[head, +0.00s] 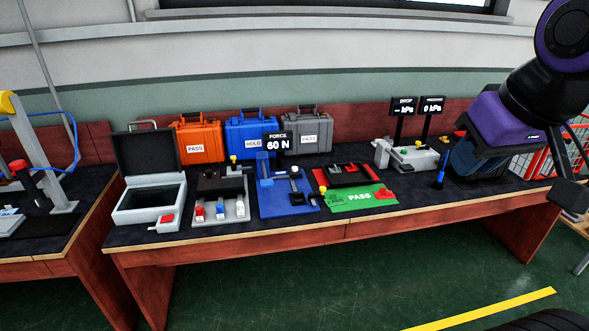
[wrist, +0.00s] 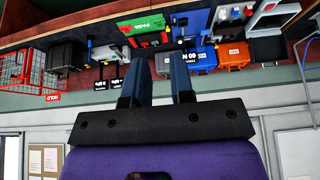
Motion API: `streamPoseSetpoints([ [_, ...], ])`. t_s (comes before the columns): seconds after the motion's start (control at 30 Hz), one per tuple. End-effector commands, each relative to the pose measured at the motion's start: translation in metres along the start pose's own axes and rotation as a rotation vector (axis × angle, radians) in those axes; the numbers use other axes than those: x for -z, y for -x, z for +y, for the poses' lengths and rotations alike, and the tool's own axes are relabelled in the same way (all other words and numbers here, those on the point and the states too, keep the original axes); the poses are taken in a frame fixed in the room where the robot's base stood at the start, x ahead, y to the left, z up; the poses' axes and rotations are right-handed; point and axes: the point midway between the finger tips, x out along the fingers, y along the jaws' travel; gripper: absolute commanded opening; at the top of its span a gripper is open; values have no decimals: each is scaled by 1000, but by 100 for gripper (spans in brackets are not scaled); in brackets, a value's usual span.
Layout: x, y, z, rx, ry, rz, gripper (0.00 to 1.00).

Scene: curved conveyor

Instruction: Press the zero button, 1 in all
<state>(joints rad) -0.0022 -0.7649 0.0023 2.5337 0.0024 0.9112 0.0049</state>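No button label reading zero is legible. A blue force fixture (head: 272,203) stands mid-bench below a black display (head: 278,146) reading FORCE 60 N; small controls on it are too small to tell. A pale grey tester (head: 412,160) at the right has a small green button and a yellow knob, with DROP (head: 403,107) and PRESSURE (head: 432,106) displays behind it, the latter reading 0 kPa. My gripper (wrist: 160,68) is open and empty in the wrist view, its two blue-grey fingers apart, away from the bench items. In the head view my arm is at the far right.
Orange (head: 198,140), blue (head: 249,137) and grey (head: 308,133) cases line the back. An open grey box (head: 128,216), a grey tray (head: 216,218) and a green PASS mat (head: 340,204) are on the bench. A red wire basket (head: 530,162) is at the right. The floor in front is clear.

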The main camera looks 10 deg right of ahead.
Motion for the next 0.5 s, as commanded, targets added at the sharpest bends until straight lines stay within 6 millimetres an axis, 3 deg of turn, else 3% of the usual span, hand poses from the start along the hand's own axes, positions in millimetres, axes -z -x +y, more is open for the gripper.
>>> streamPoseSetpoints([
  [0.03,0,0,0,0,0,0,10],
  [0.1,0,0,0,0,0,0,0],
  [0.5,0,0,0,0,0,0,0],
])
